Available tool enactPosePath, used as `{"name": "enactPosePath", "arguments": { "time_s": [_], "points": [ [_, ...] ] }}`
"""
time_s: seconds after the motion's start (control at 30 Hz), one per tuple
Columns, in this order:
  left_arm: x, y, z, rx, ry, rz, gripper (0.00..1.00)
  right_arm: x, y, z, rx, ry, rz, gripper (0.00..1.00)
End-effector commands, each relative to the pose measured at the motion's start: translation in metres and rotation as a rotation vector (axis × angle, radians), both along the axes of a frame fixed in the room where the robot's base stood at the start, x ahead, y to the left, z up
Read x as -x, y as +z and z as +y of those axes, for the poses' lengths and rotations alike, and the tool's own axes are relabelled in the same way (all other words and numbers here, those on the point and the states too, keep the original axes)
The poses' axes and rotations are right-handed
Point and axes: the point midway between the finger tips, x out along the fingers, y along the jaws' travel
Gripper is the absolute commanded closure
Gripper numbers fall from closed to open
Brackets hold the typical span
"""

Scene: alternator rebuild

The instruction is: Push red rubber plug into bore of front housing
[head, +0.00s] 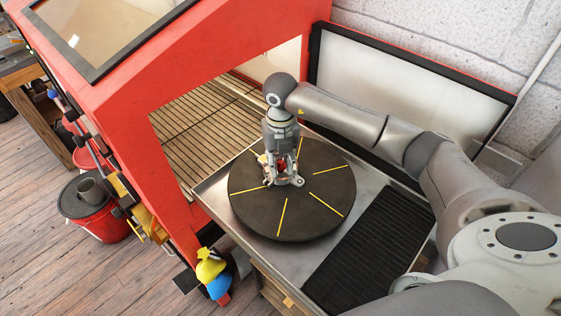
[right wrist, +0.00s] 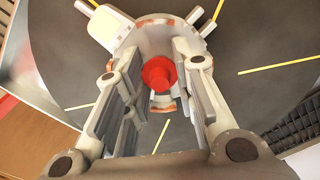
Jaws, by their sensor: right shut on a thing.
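The front housing is a light grey metal part with lugs; it sits near the middle of a black turntable (head: 318,215). In the right wrist view the housing (right wrist: 152,42) lies beyond the fingertips, partly hidden by them. My right gripper (head: 282,160) points down over the housing. The red rubber plug (right wrist: 159,74) is between its fingers, and the gripper (right wrist: 160,66) is shut on it. The plug overlaps the housing in the wrist view; I cannot tell how far, if at all, it is in the bore. My left gripper is out of view.
The turntable has yellow radial lines and rests in a metal tray (head: 220,199) with a black ribbed mat (head: 372,245) at right. A red cabinet (head: 170,110) with an open front stands left and behind. A red bucket (head: 97,226) stands on the floor at left.

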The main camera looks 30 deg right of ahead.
Motion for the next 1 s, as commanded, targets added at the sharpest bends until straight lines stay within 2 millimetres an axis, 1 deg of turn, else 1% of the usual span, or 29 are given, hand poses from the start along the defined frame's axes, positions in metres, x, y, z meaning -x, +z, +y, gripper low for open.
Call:
{"name": "enactPosePath", "arguments": {
  "time_s": [0.47, 0.9, 0.93, 1.0],
  "points": [
    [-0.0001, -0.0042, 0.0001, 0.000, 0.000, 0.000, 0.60, -0.0001, -0.0031, 0.0000, 0.000, 0.000, -0.001, 0.87],
    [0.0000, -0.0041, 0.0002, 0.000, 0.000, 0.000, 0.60, 0.0000, -0.0030, 0.0000, 0.000, 0.000, 0.000, 0.87],
    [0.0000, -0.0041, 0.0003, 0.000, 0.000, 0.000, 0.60, 0.0000, -0.0030, 0.0000, 0.000, 0.000, 0.000, 0.74],
    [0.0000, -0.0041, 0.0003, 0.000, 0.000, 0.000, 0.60, 0.0000, -0.0030, 0.0000, 0.000, 0.000, 0.000, 0.68]
  ]
}}
